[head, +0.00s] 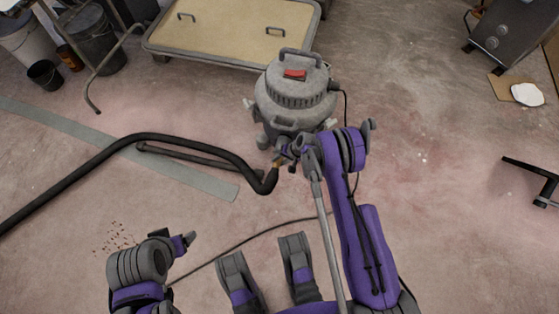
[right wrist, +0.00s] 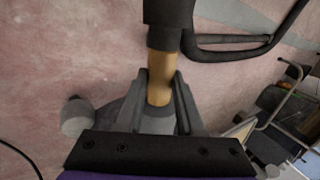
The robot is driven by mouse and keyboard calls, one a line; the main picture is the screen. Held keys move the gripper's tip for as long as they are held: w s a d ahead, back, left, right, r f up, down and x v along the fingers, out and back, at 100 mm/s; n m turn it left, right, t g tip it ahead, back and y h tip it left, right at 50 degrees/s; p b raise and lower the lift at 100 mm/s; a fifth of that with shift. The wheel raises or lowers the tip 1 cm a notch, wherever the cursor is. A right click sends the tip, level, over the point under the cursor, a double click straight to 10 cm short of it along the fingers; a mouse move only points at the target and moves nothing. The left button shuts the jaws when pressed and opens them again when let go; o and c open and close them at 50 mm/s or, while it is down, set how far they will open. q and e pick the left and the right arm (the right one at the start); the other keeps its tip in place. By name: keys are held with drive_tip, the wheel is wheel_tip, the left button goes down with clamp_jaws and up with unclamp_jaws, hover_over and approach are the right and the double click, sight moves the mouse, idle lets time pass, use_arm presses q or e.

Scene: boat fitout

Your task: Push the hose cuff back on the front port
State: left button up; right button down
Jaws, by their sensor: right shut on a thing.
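The grey shop vacuum (head: 292,98) with a red switch stands on the floor at the top centre of the head view. The black hose (head: 205,140) runs in from the left and bends up at its end. Its tan hose cuff (head: 276,164) shows small beside my right gripper (head: 282,157), at the vacuum's near side. In the right wrist view the tan cuff (right wrist: 161,68) sits between the shut fingers, with the black hose end (right wrist: 168,22) above it. The front port is hidden; I cannot tell whether the cuff touches it. My left gripper (head: 189,239) is low at left, away from the hose.
A dark pipe-like wand (head: 185,155) lies on the floor beside the hose, across a grey strip (head: 200,180). A low cart (head: 215,45) with a tan top stands behind the vacuum. A thin cord (head: 250,235) crosses the floor. The right-hand floor is mostly clear.

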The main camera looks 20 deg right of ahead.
drive_tip(key=shift+c, duration=2.3)
unclamp_jaws()
drive_tip(key=shift+w+d, duration=0.15)
drive_tip(key=shift+w, duration=0.05)
drive_tip(key=p+v, duration=0.2)
drive_tip(key=v, duration=0.9)
drive_tip(key=shift+p, duration=0.4)
